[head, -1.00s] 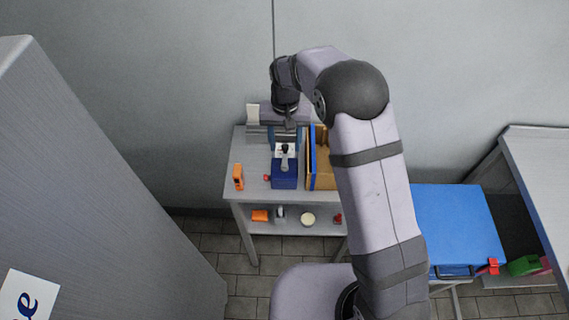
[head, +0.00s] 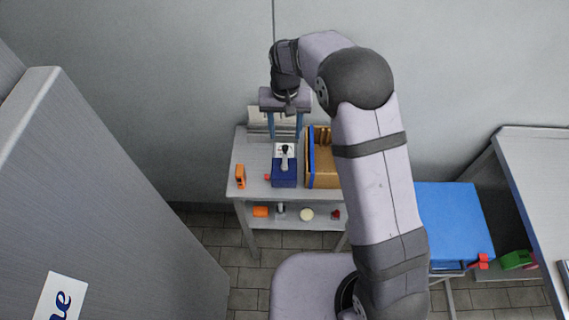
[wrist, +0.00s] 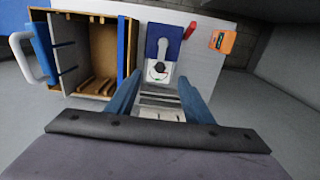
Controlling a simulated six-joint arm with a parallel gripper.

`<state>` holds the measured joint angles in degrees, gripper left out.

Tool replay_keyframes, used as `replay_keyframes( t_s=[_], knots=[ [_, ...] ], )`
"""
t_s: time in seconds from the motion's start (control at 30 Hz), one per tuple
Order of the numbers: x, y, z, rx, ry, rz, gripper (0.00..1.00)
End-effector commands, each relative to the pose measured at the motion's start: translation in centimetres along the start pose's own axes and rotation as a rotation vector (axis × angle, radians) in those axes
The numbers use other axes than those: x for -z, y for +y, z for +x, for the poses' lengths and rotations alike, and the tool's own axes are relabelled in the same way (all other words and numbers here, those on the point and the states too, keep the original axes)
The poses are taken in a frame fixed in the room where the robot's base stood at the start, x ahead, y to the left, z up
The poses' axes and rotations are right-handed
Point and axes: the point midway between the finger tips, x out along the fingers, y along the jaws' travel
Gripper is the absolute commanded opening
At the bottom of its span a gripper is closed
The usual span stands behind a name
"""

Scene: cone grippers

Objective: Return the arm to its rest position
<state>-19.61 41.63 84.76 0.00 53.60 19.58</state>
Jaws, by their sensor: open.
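My gripper (head: 285,136) hangs above the back of a small grey shelf table (head: 255,165), its two blue fingers apart with nothing between them. In the wrist view my gripper (wrist: 159,82) is also open and empty. A blue box with a white top and a dark-knobbed lever (head: 285,177) stands on the table in front of and below the fingers. It also shows in the wrist view (wrist: 160,50), just beyond the fingertips and apart from them. My arm reaches over the table from the right.
A wooden bin with a blue side (head: 324,170) stands right of the blue box. An orange device (head: 240,176) and a small red item (head: 267,177) lie left. Small items sit on the lower shelf. A tall grey cabinet (head: 110,190) stands left; a blue-topped surface (head: 452,220) is right.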

Motion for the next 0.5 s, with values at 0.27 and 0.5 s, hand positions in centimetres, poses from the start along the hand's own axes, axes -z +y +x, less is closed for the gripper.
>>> replay_keyframes(
  t_s=[0.27,0.5],
  knots=[
    [-0.1,0.1,0.0,0.0,0.0,0.0,0.47],
    [-2.3,3.4,-1.1,0.0,0.002,0.003,0.47]
  ],
)
